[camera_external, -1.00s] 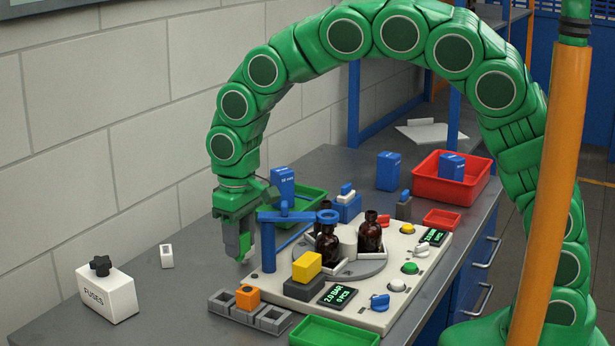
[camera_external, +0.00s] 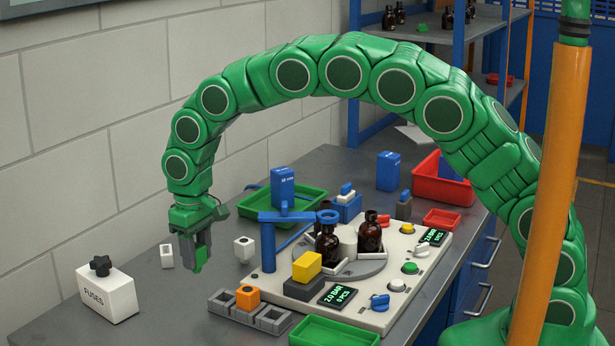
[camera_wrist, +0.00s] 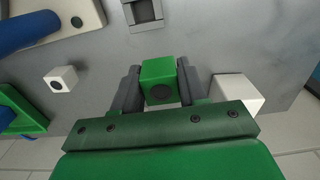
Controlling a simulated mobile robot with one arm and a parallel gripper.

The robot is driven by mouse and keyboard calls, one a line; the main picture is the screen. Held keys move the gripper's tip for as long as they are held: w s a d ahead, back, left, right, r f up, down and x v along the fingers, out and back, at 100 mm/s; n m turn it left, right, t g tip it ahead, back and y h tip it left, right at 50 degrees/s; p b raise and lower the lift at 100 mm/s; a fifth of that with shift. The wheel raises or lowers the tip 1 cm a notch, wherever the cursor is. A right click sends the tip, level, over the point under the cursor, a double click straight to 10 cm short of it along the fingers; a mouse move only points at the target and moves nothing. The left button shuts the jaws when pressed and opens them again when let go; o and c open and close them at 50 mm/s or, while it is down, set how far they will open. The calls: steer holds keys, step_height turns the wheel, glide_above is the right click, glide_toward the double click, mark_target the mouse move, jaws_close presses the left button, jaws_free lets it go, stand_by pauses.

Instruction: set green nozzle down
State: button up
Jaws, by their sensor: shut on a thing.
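The green nozzle (camera_wrist: 158,79) is a small green block with a dark round hole in the face toward the wrist camera. My gripper (camera_external: 197,251) is shut on it; in the wrist view the two grey fingers (camera_wrist: 158,88) press on its sides. In the external view the nozzle (camera_external: 199,266) shows at the fingertips, over the left part of the grey table. I cannot tell whether its underside touches the table. A grey rack (camera_external: 217,302) stands to the right and nearer, with an orange nozzle (camera_external: 247,297) in its middle socket.
A white block with a hole (camera_external: 244,249) stands right of my gripper. Another white block (camera_external: 167,256) is close on the left. The white FUSES box (camera_external: 107,293) is further left. The panel (camera_external: 375,318) with the blue arm (camera_external: 286,217) and bottles (camera_external: 327,242) lies right.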

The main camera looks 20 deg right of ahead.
steer(key=shift+w+a+f, duration=0.4)
steer(key=shift+a+f, duration=0.1)
steer(key=shift+f, duration=0.3)
steer(key=shift+w+a+f, duration=0.35)
steer(key=shift+a+f, duration=0.2)
steer(key=shift+f, duration=0.25)
steer(key=shift+w+a+f, duration=0.4)
steer(key=shift+a+f, duration=0.1)
steer(key=shift+f, duration=1.8)
steer(key=shift+f, duration=0.15)
steer(key=o, duration=1)
steer(key=shift+o, duration=0.2)
step_height(320, 180, up, 12)
steer(key=shift+r, duration=0.2)
